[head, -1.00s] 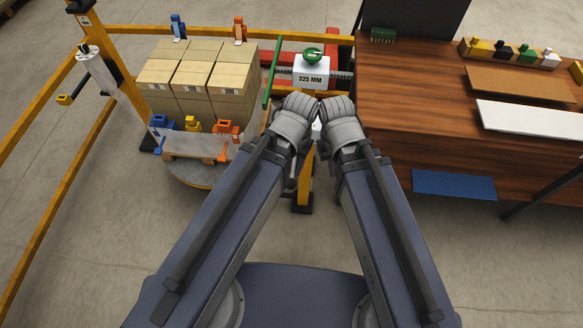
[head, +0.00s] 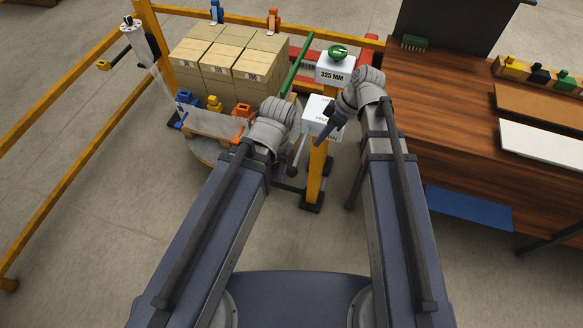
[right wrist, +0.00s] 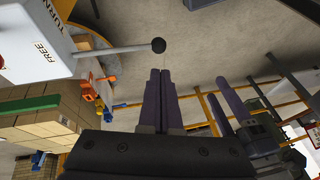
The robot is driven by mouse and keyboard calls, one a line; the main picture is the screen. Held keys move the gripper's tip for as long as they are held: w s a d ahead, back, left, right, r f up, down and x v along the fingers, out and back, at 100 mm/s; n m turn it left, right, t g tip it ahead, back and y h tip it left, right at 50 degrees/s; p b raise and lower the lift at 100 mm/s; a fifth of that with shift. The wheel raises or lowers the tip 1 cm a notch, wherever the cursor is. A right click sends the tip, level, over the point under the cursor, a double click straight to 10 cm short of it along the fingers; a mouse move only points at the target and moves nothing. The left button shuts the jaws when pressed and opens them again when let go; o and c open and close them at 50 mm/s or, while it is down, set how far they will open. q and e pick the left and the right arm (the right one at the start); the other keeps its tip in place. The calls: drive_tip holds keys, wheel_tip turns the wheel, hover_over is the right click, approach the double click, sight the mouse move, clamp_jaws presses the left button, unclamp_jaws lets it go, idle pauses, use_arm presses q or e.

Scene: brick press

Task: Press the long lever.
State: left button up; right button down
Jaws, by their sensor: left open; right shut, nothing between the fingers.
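The long lever (right wrist: 120,50) is a thin grey rod with a black ball knob (right wrist: 158,45), sticking out of a white box (right wrist: 35,38) with printed words including FREE. In the head view the box (head: 318,112) tops a yellow post, and the lever (head: 299,152) slants down on its left side. My right gripper (right wrist: 161,70) is shut and empty. Its purple tips appear close to the knob in the wrist view, with no contact visible. My left gripper (right wrist: 232,92) is open and empty; in the head view its forearm largely hides it, left of the lever.
A green bar (head: 297,65) and a white 325 MM box (head: 334,70) stand behind the post. A pallet of stacked cartons (head: 232,60) is at the left, inside yellow rails. A wooden bench (head: 440,110) stands close on the right.

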drive_tip(key=shift+w+a+r+n, duration=0.1)
drive_tip(key=shift+w+n, duration=0.1)
drive_tip(key=shift+n, duration=0.1)
drive_tip(key=b, duration=1.1)
approach(293, 168)
drive_tip(key=x, duration=0.5)
drive_tip(key=shift+s, duration=0.15)
drive_tip(key=shift+b+x, duration=0.75)
drive_tip(key=shift+x, duration=0.15)
